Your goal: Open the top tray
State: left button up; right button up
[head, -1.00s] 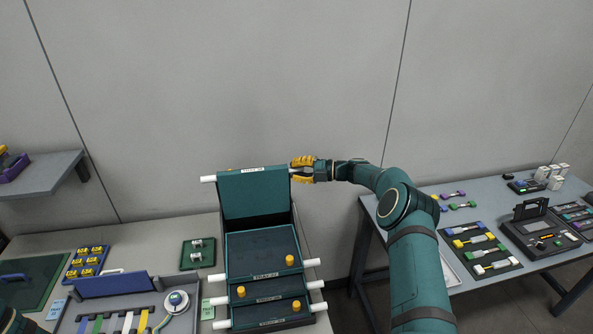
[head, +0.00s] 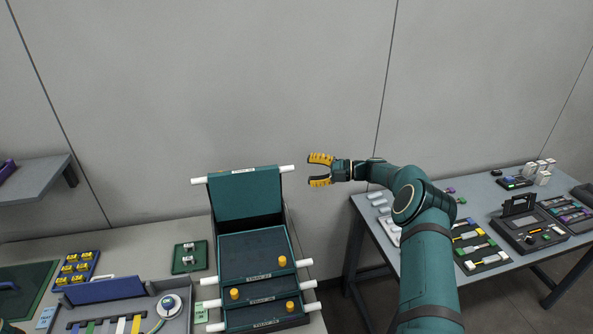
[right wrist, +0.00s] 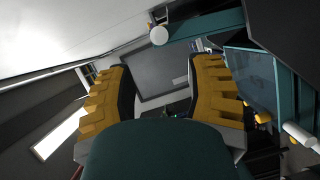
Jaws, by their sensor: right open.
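The teal tray unit stands on the left table in the head view. Its top tray (head: 246,194) is tilted up, standing nearly upright at the back, with a white rod handle (head: 287,168) sticking out at each side. Below it, the lower trays (head: 258,255) lie stepped and flat, with yellow knobs and white side rods. My right gripper (head: 319,170) is open and empty, just right of the top tray's right rod and apart from it. In the right wrist view its yellow fingers (right wrist: 160,95) are spread, and the white rod end (right wrist: 159,36) shows beyond them. My left gripper is not visible.
A small green tray (head: 190,257) lies left of the unit. A blue holder with yellow pieces (head: 76,268) and a grey work tray (head: 176,325) are farther left. The right table (head: 420,262) carries tool trays and a device. Free air lies between the tables.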

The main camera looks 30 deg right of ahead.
jog(key=v, duration=0.3)
jog(key=shift+s+d, duration=0.2)
jog(key=shift+d, duration=0.1)
